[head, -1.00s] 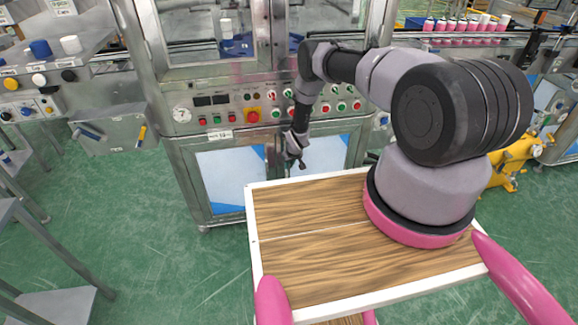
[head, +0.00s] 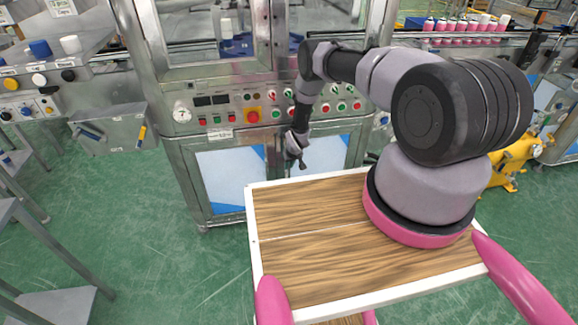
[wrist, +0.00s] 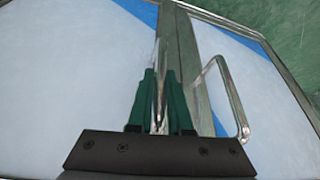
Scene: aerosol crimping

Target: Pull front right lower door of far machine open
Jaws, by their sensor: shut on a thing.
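The far machine's lower front has two doors with pale panels and metal frames. The right lower door (head: 325,152) is partly hidden by my arm and the wooden top; the left lower door (head: 228,178) is beside it. My gripper (head: 301,162) is at the inner edge of the right door. In the wrist view my gripper (wrist: 160,105) has its green fingers shut on an upright metal door handle (wrist: 161,75). A second, free handle (wrist: 232,100) stands on the neighbouring door. I see no clear gap at the doors.
A wooden top with a white rim (head: 252,240) lies below my arm, close to the doors. The button panel (head: 255,112) is above the doors. A grey box (head: 108,130) stands at left and a yellow machine part (head: 510,160) at right.

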